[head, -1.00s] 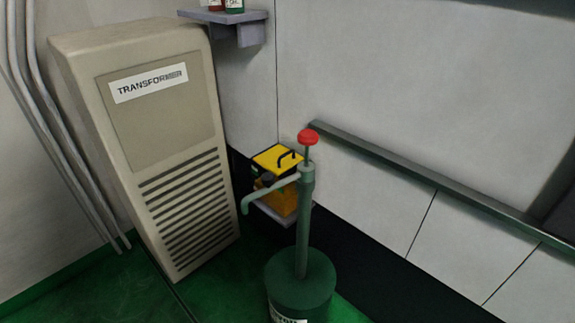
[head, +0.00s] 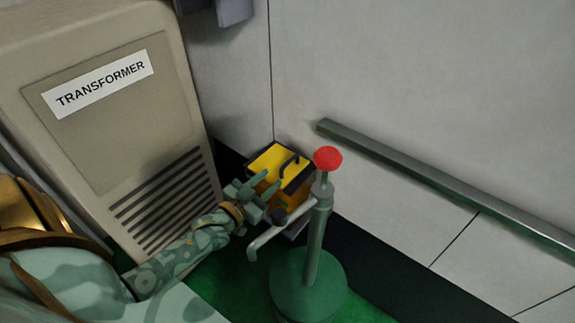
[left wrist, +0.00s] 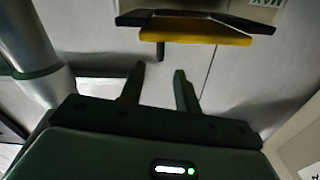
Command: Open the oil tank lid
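The oil tank (head: 295,207) is a yellow-orange box by the wall. Its yellow lid (head: 268,163) has a dark rim and a black handle (head: 290,166), and lies flat on top, shut. My left gripper (head: 271,183) is open and empty, at the left front of the tank near lid height. In the left wrist view the open fingers (left wrist: 160,70) point towards a yellow, dark-edged part of the tank (left wrist: 190,32), with a gap between. A short dark piece sticks out there between the fingertips. My right gripper is out of view.
A green hand pump (head: 316,235) with a red knob (head: 328,159) and a bent spout stands just right of my left gripper, partly hiding the tank. A beige transformer cabinet (head: 85,140) is on the left. A metal rail (head: 440,192) runs along the wall.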

